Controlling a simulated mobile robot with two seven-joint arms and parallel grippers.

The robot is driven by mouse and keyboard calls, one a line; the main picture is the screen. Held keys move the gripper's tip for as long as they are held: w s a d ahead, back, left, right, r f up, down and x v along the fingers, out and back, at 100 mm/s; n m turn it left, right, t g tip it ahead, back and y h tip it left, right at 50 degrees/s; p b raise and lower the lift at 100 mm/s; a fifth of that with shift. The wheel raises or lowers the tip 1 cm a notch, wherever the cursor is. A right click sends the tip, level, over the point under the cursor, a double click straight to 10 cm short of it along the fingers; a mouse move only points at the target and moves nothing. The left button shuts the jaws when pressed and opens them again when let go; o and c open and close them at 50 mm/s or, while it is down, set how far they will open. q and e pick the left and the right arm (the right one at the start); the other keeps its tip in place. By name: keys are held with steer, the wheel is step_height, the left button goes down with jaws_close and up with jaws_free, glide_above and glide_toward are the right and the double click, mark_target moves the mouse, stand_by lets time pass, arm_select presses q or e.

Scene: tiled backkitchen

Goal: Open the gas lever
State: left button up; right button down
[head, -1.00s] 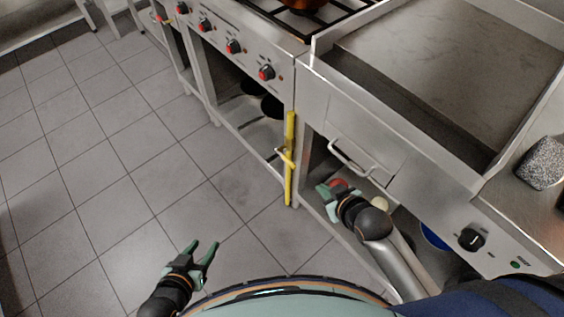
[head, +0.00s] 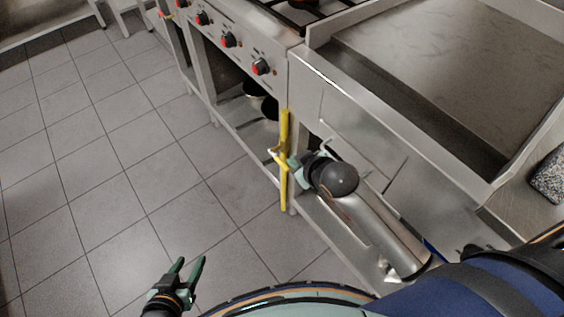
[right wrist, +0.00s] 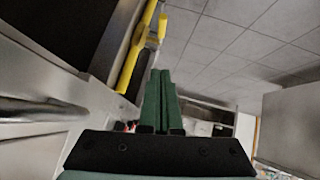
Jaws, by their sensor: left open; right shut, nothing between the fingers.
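The yellow gas pipe (head: 284,190) stands upright at the front of the counter, between the stove and the griddle unit. Its yellow lever (head: 275,154) sits partway up the pipe. In the right wrist view the pipe (right wrist: 129,68) and the lever (right wrist: 162,28) show at upper left, beyond the fingertips. My right gripper (head: 291,163) is shut and empty, close to the right side of the pipe near the lever; I cannot tell if it touches. Its green fingers (right wrist: 159,75) lie together in the wrist view. My left gripper (head: 188,262) is open and empty over the floor.
The stove with red-ringed knobs (head: 260,67) is at the upper middle. The griddle (head: 440,60) is at the right, with a sponge-like block (head: 549,176) on its side ledge. A metal handle (right wrist: 40,111) is close to my right gripper. The tiled floor at left is clear.

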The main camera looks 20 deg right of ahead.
steer(key=b, duration=0.4)
glide_above(280, 161)
steer(key=s, duration=0.3)
step_height(280, 161, down, 7)
step_height(280, 161, down, 3)
steer(key=shift+w+r+b, duration=0.1)
steer(key=shift+b, duration=0.35)
steer(key=shift+d+f, duration=0.15)
steer(key=shift+f, duration=0.4)
